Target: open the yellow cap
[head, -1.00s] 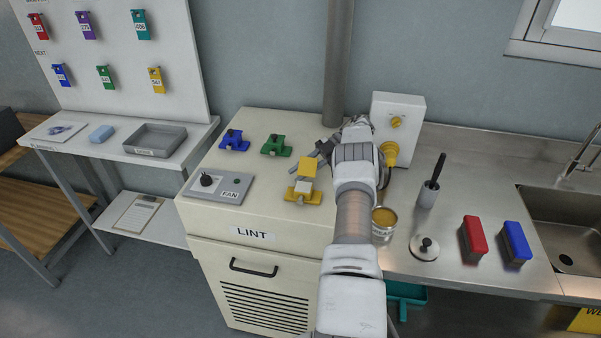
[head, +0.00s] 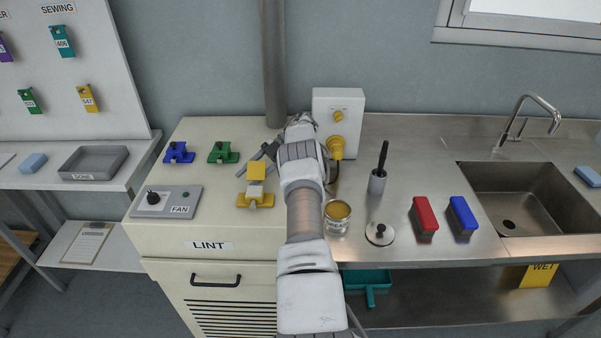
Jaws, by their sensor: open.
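The yellow cap (head: 257,170) is a square flap that stands raised behind a pale block (head: 255,191) on its yellow base (head: 256,202), on top of the cream LINT cabinet. The blue (head: 179,153) and green (head: 222,153) fixtures beside it show no such raised flap. My gripper (head: 257,158) is open, with its dark fingers just behind and above the raised cap. I cannot tell whether a finger touches it. My arm comes in from the front and passes right of the yellow fixture, and my wrist hides part of the cabinet top.
A FAN panel with a black knob (head: 166,202) lies on the cabinet's left. A grey pipe (head: 275,65) rises behind. Right of my arm are a white box with a yellow plug (head: 336,146), an open tin (head: 337,220), a lid (head: 380,232) and brushes (head: 424,219).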

